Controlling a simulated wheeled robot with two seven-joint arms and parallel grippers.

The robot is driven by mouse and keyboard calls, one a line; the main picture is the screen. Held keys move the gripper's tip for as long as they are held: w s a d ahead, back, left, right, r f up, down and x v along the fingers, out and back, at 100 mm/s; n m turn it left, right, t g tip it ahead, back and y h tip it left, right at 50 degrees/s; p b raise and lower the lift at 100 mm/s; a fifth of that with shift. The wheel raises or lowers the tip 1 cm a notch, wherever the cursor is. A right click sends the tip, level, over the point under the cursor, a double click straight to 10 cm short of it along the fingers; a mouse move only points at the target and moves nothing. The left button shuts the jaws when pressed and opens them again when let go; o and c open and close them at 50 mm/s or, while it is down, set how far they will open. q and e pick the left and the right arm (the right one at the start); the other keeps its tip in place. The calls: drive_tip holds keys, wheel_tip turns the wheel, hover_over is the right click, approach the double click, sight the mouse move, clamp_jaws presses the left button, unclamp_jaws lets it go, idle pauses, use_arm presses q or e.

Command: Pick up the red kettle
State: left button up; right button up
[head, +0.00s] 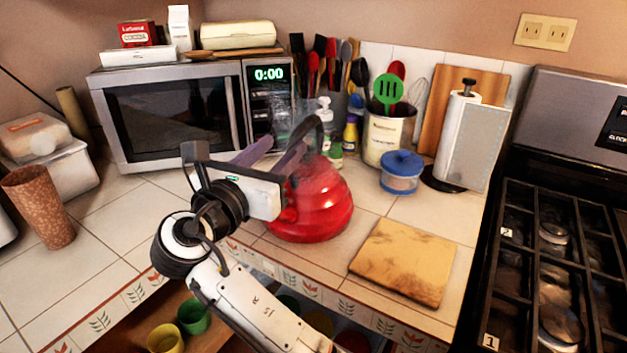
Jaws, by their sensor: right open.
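The red kettle (320,203) stands upright on the tiled counter in front of the microwave's right end. Its dark handle arches over the top. My right gripper (284,147) is at the kettle's upper left in the picture, its two fingers apart and pointing toward the handle. It hides the kettle's left side. One finger overlaps the kettle's upper left edge in the picture; I cannot tell whether they touch. The handle does not appear to be held. My left gripper is not in view.
A wooden board (404,261) lies to the kettle's right, near the counter's front edge. A blue-lidded jar (401,176), a utensil crock (388,138) and a paper towel roll (466,140) stand behind. The microwave (175,113) is behind left; the stove (560,250) is at right.

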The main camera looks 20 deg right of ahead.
sight(295, 135)
drive_tip(key=x, duration=0.8)
drive_tip(key=shift+s+d+p, duration=0.3)
drive_tip(key=shift+p, duration=0.1)
clamp_jaws()
idle(0.8)
drive_tip(key=shift+a+r, duration=0.1)
drive_tip(key=shift+r, duration=0.25)
